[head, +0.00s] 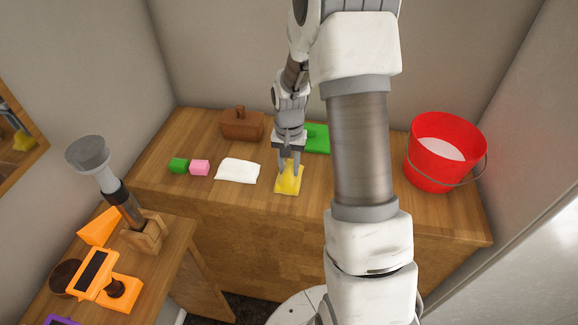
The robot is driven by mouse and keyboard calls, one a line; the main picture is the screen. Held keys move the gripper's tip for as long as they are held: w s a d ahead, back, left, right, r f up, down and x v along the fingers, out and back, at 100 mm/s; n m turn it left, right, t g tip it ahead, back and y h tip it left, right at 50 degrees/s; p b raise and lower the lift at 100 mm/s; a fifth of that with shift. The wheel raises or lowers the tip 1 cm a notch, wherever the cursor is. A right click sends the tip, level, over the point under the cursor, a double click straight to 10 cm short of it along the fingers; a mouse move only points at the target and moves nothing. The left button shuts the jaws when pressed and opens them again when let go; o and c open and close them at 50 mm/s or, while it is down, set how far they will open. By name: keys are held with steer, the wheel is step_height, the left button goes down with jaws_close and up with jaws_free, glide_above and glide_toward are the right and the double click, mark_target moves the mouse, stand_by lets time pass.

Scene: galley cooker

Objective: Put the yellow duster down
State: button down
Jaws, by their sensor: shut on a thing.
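The yellow duster (288,182) is a bright, crumpled cloth at the front middle of the wooden counter. My gripper (289,168) points down over it, with its fingers shut on the duster's upper part. The cloth's lower part spreads towards the counter's front edge. It appears to touch or hang just over the wood; I cannot tell which.
A brown box (242,125) and green item (317,138) stand behind. A red bucket (432,165) stands right. A side counter holds orange devices (120,291).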

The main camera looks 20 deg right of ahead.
steer(key=shift+f, duration=0.25)
steer(key=c, duration=0.6)
jaws_free()
steer(key=shift+r, duration=0.1)
steer(key=shift+r, duration=0.15)
step_height(320, 180, up, 11)
step_height(320, 180, up, 9)
steer(key=n+t, duration=0.2)
glide_above(289, 166)
steer(key=s+a, duration=0.3)
steer(key=s, duration=0.2)
steer(key=s+a+r+n+t, duration=0.1)
steer(key=s+a+r+n, duration=0.1)
steer(key=s, duration=0.6)
steer(key=s+a+r+n+t, duration=0.2)
steer(key=s+a+r, duration=0.2)
steer(key=s, duration=0.4)
steer(key=shift+s+a+r+n+t+p, duration=0.2)
steer(key=shift+s+r+n+t+p, duration=0.1)
steer(key=shift+r+n+p, duration=0.15)
